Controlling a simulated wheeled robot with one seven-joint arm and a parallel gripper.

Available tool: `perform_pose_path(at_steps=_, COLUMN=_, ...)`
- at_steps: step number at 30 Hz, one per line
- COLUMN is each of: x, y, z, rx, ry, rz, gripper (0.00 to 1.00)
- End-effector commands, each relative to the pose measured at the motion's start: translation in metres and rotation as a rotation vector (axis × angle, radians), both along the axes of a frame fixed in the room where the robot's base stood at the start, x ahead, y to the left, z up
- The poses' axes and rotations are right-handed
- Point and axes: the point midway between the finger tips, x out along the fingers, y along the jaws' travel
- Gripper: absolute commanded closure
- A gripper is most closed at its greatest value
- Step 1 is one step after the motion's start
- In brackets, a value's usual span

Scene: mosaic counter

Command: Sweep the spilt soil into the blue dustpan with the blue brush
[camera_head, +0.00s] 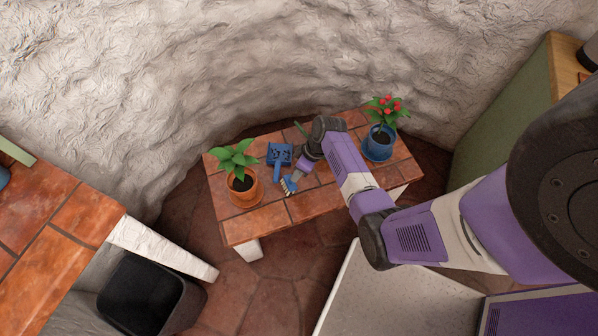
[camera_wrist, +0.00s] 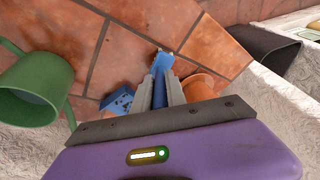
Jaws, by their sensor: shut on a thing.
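My gripper (camera_head: 296,176) is shut on the blue brush (camera_head: 288,187) low over the small tiled table. In the wrist view the gripper fingers (camera_wrist: 160,94) clasp the blue handle, and the brush head (camera_wrist: 162,62) points away from them. Whether the bristles touch the tiles is unclear. The blue dustpan (camera_head: 279,155) lies just behind the brush, with its handle toward the front. It also shows in the wrist view (camera_wrist: 117,102), left of the fingers, with dark specks in it that look like soil. I cannot make out any loose soil on the tiles.
An orange pot with a leafy plant (camera_head: 244,196) stands left of the brush. A blue pot with red flowers (camera_head: 378,150) stands at the right. A green vessel (camera_wrist: 38,90) is left in the wrist view. A black bin (camera_head: 142,296) stands on the floor. The table's front is clear.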

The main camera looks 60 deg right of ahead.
Motion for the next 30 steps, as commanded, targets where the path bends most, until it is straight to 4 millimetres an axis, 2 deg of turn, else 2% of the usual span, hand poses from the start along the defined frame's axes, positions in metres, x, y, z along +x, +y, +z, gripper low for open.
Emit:
perform_pose_path(at_steps=20, x=0.0, y=-0.001, z=0.059, rx=-0.001, ry=-0.001, rz=0.0, gripper=1.0)
perform_pose_path(at_steps=30, x=0.0, y=-0.001, z=0.06, rx=-0.001, ry=-0.001, rz=0.0, gripper=1.0)
